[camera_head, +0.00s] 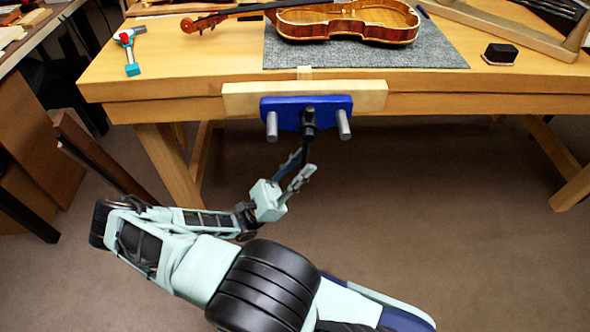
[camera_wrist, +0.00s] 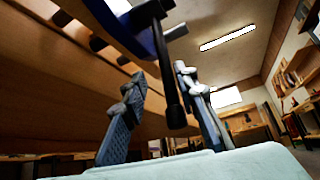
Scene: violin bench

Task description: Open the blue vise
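The blue vise (camera_head: 330,103) is mounted on the front edge of the workbench, with a pale wooden jaw board (camera_head: 365,96) behind it. Two grey rods stick out from it. Its black handle (camera_head: 310,148) hangs down from the central screw, tilted slightly; it also shows in the wrist view (camera_wrist: 165,62), below the blue plate (camera_wrist: 115,22). My gripper (camera_head: 303,162) is just below the vise, beside the lower handle. In the wrist view my gripper (camera_wrist: 158,80) is open, with the handle's lower end between its fingers in the picture, nearer the right finger. Contact cannot be told.
The workbench (camera_head: 180,60) carries a violin (camera_head: 345,25) on a grey mat (camera_head: 440,55), a small dark block (camera_head: 499,54) and a teal-tipped tool (camera_head: 130,50). A bench leg (camera_head: 170,165) stands left of the vise. The floor right of my arm is clear.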

